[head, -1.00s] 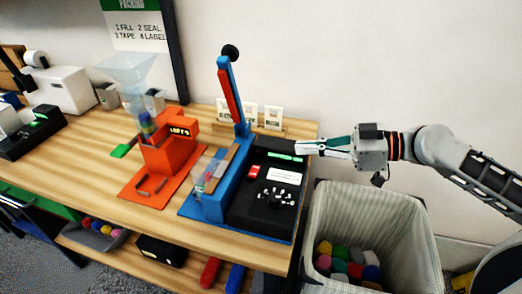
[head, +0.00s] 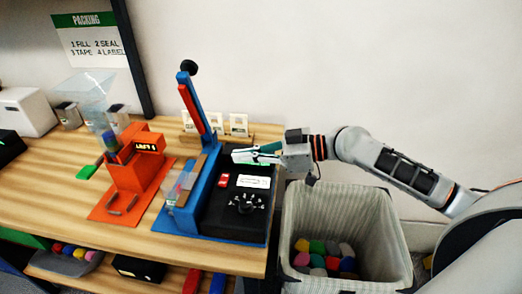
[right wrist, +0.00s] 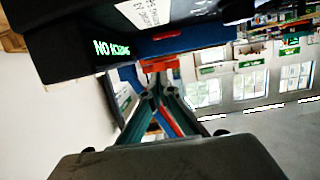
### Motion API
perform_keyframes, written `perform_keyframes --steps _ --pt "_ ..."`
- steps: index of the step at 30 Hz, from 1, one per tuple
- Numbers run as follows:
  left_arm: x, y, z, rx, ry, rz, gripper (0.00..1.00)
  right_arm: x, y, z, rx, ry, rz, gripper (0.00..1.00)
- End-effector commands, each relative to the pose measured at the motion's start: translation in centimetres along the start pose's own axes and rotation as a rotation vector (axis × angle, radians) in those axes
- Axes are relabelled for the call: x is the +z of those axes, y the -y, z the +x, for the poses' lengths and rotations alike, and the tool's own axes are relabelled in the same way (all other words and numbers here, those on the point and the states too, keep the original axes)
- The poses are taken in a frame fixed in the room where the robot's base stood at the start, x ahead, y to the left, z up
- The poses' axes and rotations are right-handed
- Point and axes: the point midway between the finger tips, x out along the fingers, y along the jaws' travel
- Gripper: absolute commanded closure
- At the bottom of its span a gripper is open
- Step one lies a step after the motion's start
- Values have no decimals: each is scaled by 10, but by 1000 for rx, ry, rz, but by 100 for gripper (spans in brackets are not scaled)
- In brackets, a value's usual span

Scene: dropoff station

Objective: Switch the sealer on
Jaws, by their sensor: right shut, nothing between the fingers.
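The sealer is a blue frame (head: 205,190) with a raised blue-and-red lever (head: 194,104) and a black control box (head: 221,215). On the box's top are a red switch (head: 223,181), a white label (head: 253,181) and a dial (head: 246,202). The position of the switch is too small to read. A lit green display (right wrist: 112,47) on the box shows in the right wrist view. My right gripper (head: 235,154) is shut and empty, its fingertips at the box's far end, beyond the red switch. Whether it touches the box cannot be told. My left gripper is out of view.
An orange machine (head: 140,165) with a clear funnel stands left of the sealer on the wooden table (head: 60,180). White cards (head: 239,124) stand behind the sealer.

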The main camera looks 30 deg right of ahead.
Motion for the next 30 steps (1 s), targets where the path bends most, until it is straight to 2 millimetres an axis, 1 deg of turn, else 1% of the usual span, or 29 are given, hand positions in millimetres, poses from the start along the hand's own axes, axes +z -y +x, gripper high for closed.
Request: perform_keyframes --steps 1,4,5,6,7,12,17,26,30 --pt "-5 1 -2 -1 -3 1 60 -5 0 10 -1 -6 -1 100" --pt "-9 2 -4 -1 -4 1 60 -4 0 27 0 -5 0 100" --pt "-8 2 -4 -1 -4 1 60 1 0 29 -1 -2 3 100" --pt "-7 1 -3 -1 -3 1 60 12 0 30 1 1 5 100" --pt "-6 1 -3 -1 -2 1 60 17 0 30 1 1 5 100" --pt "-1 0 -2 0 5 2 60 34 0 34 1 0 3 100" --pt "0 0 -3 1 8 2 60 39 0 35 1 1 1 100" --pt "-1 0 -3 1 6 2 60 40 0 35 1 1 1 100" --pt "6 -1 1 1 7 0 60 46 -2 37 -9 1 39 100"
